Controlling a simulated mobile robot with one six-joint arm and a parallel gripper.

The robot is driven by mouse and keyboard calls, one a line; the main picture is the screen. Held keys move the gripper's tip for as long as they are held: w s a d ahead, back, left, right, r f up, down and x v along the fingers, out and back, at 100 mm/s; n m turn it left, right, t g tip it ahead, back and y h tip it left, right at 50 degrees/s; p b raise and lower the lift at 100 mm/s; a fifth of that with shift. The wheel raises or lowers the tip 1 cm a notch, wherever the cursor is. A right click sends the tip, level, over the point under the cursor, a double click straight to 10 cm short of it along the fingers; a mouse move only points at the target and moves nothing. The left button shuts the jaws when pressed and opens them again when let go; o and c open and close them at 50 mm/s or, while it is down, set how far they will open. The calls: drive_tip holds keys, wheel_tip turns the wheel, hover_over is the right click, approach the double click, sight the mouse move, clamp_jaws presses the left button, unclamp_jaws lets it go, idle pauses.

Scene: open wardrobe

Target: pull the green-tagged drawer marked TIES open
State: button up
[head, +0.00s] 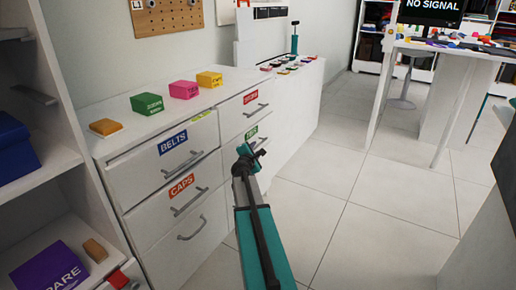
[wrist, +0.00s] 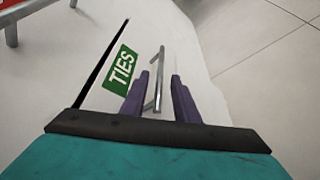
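The TIES drawer shows its green tag (wrist: 121,70) and a metal bar handle (wrist: 157,78) in the wrist view. In the head view the green tag (head: 251,132) is in the right column, below the red-tagged drawer, partly hidden by my gripper. My gripper (head: 250,152) is in front of this drawer. In the wrist view its two purple fingers (wrist: 160,98) are apart, one on each side of the handle's lower part, with gaps visible. A dark seam runs along the drawer front's edge; I cannot tell whether the drawer is slightly out.
The BELTS drawer (head: 173,143) and CAPS drawer (head: 182,187) are at left and look shut. Colored boxes (head: 184,90) stand on the dresser top. Open shelves (head: 50,208) are at far left. Clear tiled floor (head: 350,190) lies to the right.

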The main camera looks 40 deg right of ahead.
sight(257, 146)
drive_tip(key=shift+b+x, duration=0.5)
drive_tip(key=shift+x, duration=1.95)
clamp_jaws()
drive_tip(key=shift+d+r, duration=0.1)
